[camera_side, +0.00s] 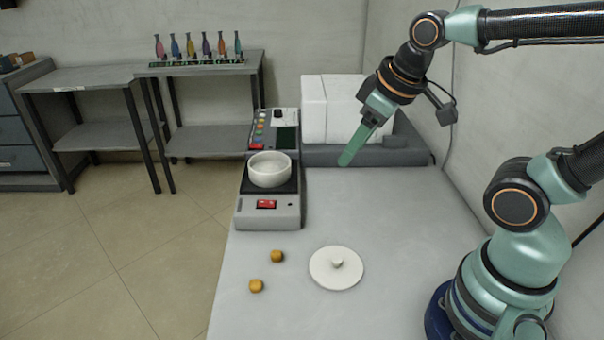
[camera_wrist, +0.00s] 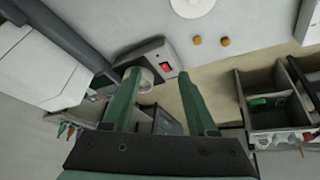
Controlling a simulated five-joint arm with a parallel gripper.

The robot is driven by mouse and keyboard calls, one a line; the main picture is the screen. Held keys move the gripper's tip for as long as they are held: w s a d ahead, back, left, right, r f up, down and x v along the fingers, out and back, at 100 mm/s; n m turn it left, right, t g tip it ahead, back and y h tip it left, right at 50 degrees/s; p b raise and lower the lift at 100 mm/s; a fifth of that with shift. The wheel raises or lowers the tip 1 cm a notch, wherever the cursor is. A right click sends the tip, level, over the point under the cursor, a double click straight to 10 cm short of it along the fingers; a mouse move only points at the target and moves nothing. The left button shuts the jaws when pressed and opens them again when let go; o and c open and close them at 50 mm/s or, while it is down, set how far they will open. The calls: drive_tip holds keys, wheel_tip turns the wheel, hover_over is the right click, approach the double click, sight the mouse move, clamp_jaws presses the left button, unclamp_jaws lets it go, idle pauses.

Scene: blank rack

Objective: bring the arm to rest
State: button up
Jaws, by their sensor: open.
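My gripper (camera_side: 357,143) is raised above the far part of the grey worktable (camera_side: 410,215), in front of the white boxes. In the wrist view its two green fingers (camera_wrist: 158,88) stand apart with nothing between them. It touches nothing that I can see. My arm reaches in from the right side of the side view.
A white bowl (camera_side: 269,170) sits on a hot-plate device (camera_side: 268,209) with a red switch. A white round lid (camera_side: 336,268) and two small orange-brown pieces (camera_side: 277,256) (camera_side: 256,286) lie on the table. White boxes (camera_side: 331,107) stand behind. Colourful bottles (camera_side: 206,46) stand on a shelf.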

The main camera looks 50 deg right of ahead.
drive_tip(key=shift+s+d+r+m+t, duration=0.15)
drive_tip(key=shift+r+m, duration=0.15)
drive_tip(key=shift+m, duration=0.25)
drive_tip(key=shift+w+d+r+m+t, duration=0.15)
drive_tip(key=shift+r+m, duration=0.15)
drive_tip(key=shift+m, duration=0.25)
